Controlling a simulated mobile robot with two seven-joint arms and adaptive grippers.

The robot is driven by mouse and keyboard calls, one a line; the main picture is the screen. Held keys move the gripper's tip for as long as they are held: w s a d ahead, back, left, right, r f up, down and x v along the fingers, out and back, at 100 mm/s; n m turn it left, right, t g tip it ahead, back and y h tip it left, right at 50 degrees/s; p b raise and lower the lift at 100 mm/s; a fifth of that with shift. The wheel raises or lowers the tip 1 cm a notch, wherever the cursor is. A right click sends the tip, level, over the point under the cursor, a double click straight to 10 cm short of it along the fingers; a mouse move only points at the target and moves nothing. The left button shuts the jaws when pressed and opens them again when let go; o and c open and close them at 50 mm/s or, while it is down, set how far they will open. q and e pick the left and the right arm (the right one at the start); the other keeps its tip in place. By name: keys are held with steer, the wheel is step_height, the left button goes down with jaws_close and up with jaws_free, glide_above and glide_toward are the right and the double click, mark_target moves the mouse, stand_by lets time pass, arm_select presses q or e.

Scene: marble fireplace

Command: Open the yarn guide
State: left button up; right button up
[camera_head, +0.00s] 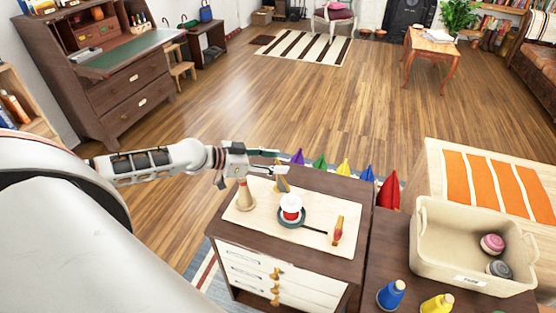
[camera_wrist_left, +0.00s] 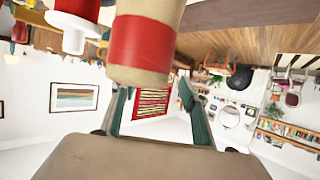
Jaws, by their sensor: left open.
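On the pale mat (camera_head: 262,224) on the cabinet stands a dark round piece (camera_head: 289,222) with a thin dark arm pointing right and a red and white part (camera_head: 291,205) on top. I cannot tell for sure whether this is the yarn guide. A wooden cone-shaped piece (camera_head: 245,196) stands to its left. A red and wooden piece (camera_head: 338,230) is at the right. My left gripper (camera_head: 277,164) is open above the back of the mat, behind the red and white part. A wooden piece with a red band (camera_wrist_left: 142,40) looms close in the left wrist view.
A cream bin (camera_head: 437,252) with two yarn balls stands on the right-hand surface, near blue (camera_head: 391,294) and yellow (camera_head: 437,304) spools. Several coloured cones, including a red one (camera_head: 390,193), line the back. The wooden floor (camera_head: 220,110) beyond is clear.

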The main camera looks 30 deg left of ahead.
arm_select(q)
steer(key=shift+w+d+f, duration=0.25)
steer(key=shift+w+d, duration=0.1)
steer(key=shift+w, duration=0.1)
jaws_close()
